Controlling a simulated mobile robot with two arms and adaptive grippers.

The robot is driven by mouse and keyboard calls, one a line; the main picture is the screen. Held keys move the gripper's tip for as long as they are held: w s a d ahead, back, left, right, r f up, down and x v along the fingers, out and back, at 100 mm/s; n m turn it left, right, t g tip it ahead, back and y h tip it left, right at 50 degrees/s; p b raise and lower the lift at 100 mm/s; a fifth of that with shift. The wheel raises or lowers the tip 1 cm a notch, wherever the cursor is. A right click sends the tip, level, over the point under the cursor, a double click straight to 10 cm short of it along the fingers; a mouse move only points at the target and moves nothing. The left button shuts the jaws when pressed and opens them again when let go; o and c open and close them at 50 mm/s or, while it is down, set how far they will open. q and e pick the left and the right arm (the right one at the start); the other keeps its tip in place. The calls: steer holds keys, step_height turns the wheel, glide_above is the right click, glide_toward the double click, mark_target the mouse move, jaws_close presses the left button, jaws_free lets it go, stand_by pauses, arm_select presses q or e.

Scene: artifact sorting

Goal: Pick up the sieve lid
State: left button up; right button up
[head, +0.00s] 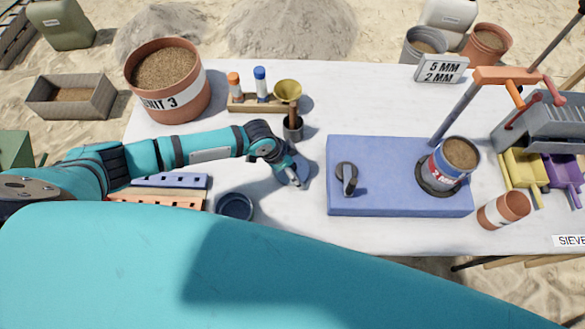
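A sieve cup (447,166) marked 2 MM and filled with brown soil sits on the right side of the blue machine (390,150). My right gripper is not in view; a large teal arm part of mine fills the foreground.
A black knob (347,178) stands on the machine's left side. A dark blue bowl (235,207) lies left of my gripper. A rack (248,103) with bottles and a brass funnel (288,91) stands behind. A terracotta cup (503,209) stands at right.

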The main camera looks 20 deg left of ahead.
arm_select(q)
steer(key=c, duration=0.8)
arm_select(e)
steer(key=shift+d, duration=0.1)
